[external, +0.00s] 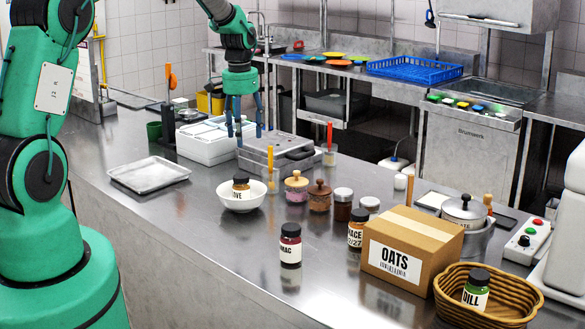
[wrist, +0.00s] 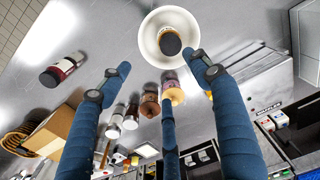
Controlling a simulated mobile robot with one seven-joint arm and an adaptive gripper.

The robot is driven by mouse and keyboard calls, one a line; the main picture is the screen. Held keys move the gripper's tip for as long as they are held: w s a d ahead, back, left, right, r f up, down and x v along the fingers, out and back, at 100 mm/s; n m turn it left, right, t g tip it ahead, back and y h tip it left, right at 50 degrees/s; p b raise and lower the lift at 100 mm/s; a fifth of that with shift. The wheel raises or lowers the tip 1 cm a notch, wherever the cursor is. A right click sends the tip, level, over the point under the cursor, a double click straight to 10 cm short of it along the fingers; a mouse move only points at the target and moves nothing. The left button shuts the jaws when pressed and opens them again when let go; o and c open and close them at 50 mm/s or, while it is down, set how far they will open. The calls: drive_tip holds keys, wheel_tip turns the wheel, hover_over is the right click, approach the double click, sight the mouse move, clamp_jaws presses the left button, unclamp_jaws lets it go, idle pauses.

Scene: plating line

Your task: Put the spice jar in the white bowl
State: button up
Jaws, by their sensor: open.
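The white bowl (external: 238,203) stands on the steel counter. A dark-lidded spice jar (external: 240,188), its label partly reading "OVE", stands in the bowl, its lower part hidden by the rim. In the wrist view the bowl (wrist: 146,44) is at top centre with the jar's dark lid (wrist: 171,44) inside it. My gripper (external: 243,128) is open and empty, raised above the counter, apart from bowl and jar. Its blue fingers (wrist: 160,76) are spread in the wrist view.
Wooden-lidded jars (external: 319,198) stand right of the bowl. A cardboard OATS box (external: 412,250) and a wicker basket (external: 448,292) holding a DILL jar (external: 475,292) are at the right. A metal tray (external: 149,174) lies left. The counter in front of the bowl is clear.

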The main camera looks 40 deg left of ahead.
drive_tip(key=s+d+r+t, duration=0.1)
drive_tip(key=s+d+r, duration=0.4)
drive_tip(key=r, duration=0.3)
drive_tip(key=s+d+r+t, duration=0.1)
drive_tip(key=s+d+r, duration=0.45)
drive_tip(key=r, duration=0.35)
drive_tip(key=s+d+r+t, duration=0.1)
drive_tip(key=s+d+r, duration=0.3)
drive_tip(key=s+r, duration=0.3)
drive_tip(key=s+d+r, duration=0.2)
drive_tip(key=s+d, duration=0.1)
drive_tip(key=s, duration=0.5)
drive_tip(key=s+d+r+m+t, duration=0.1)
drive_tip(key=s+d+r, duration=0.1)
drive_tip(key=s, duration=0.6)
drive_tip(key=s+d+r+t, duration=0.1)
drive_tip(key=s+d, duration=0.3)
drive_tip(key=s, duration=0.5)
drive_tip(key=shift+r, duration=0.8)
drive_tip(key=shift+d+f, duration=0.1)
wheel_tip(320, 180, down, 15)
drive_tip(key=b, duration=1.5)
